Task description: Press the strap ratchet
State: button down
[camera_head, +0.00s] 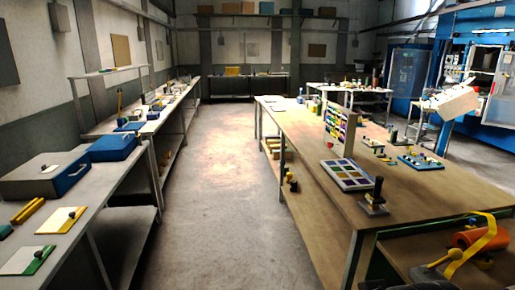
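A yellow strap (480,243) loops over an orange-red cylinder (466,238) at the lower right. A yellow lever with a rounded end (451,256) is low beside the strap; it looks like part of the strap ratchet, but the details are small and dark. They sit on a brown surface at the near right, lower than the long table top. I cannot make out my gripper in this view.
A long brown table (440,190) stands on the right. It holds a black-handled lever on a plate (375,197), a tray of coloured squares (348,174) and an upright rack (340,128). The grey aisle floor (225,190) is clear.

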aim_at(455, 253)
jog(key=k+l+z, duration=0.15)
jog(key=l, duration=0.65)
jog(key=k+l+z, duration=0.15)
jog(key=l, duration=0.65)
jog(key=i, duration=0.05)
